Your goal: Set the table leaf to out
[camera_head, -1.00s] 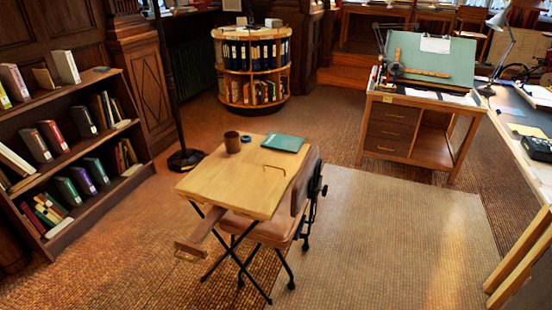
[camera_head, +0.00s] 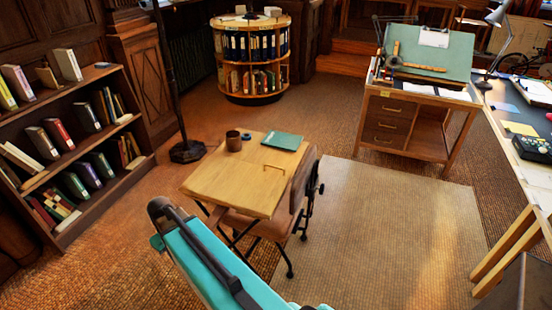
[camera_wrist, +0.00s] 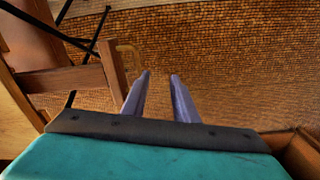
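The small table (camera_head: 235,183) has a light wood top and dark folding legs. A brown wooden piece, which seems to be its leaf, extends from under the near left of the top. In the wrist view this brown board (camera_wrist: 72,79) lies left of my gripper, with a brass handle (camera_wrist: 128,58) at its end. My gripper (camera_wrist: 160,75) is open and empty, its two purple-grey fingers apart, just right of the handle and not visibly touching it. In the head view my turquoise arm covers most of the leaf and the fingers are hidden.
A brown chair (camera_head: 300,190) stands against the table. A bookshelf (camera_head: 140,163) is at left, a drafting desk (camera_head: 432,143) at right. Rug floor (camera_head: 400,220) lies clear between.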

